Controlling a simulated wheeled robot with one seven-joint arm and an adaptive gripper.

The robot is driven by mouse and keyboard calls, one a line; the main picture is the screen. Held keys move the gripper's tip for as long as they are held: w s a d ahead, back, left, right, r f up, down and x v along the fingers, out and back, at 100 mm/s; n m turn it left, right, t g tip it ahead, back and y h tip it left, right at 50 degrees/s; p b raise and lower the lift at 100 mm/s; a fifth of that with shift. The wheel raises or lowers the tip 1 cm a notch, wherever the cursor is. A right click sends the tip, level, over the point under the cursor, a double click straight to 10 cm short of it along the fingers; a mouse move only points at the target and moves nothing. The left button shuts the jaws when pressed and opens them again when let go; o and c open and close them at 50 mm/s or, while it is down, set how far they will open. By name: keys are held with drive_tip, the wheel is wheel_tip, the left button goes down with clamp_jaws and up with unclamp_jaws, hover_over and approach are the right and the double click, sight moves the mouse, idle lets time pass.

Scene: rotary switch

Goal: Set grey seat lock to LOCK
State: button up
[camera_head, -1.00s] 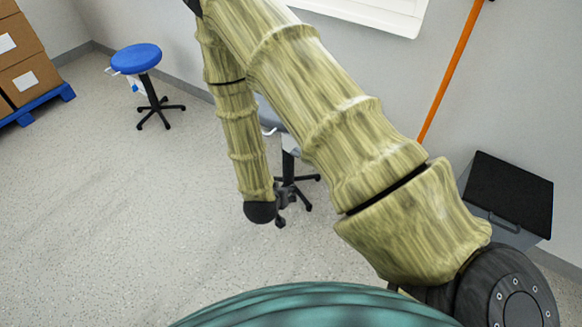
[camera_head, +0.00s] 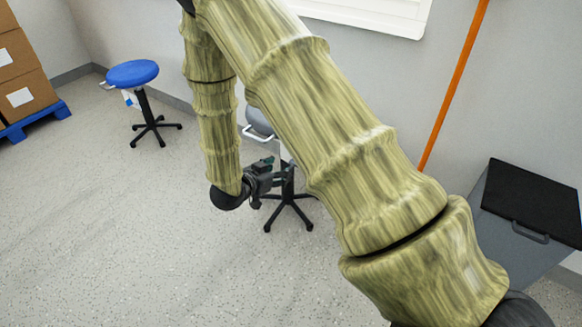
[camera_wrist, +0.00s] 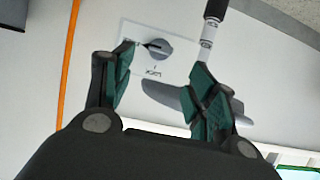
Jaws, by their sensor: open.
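The grey seat (camera_head: 258,121) stands on a black wheeled base behind my arm in the head view, partly hidden by it. In the wrist view, its lock is a grey rotary knob (camera_wrist: 158,47) on a white plate (camera_wrist: 134,60). The plate reads LOCK below the knob, upside down; a second label at the left is too small to read. The knob's pointer seems to face left, towards that second label. My gripper (camera_wrist: 162,60) is open and empty. It also shows beside the seat's post in the head view (camera_head: 274,176). The knob appears between the fingertips, apparently beyond them.
A grey lever-like part (camera_wrist: 163,94) and a black-and-white post (camera_wrist: 209,32) lie near the right finger. A blue stool (camera_head: 133,74) and stacked boxes (camera_head: 22,75) are at the left. A dark-lidded bin (camera_head: 533,200) stands right, near an orange pole (camera_head: 455,85). Left floor is clear.

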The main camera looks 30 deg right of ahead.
drive_tip(key=b+x, duration=0.1)
drive_tip(key=x, duration=0.7)
drive_tip(key=shift+b, duration=0.4)
drive_tip(key=c, duration=1)
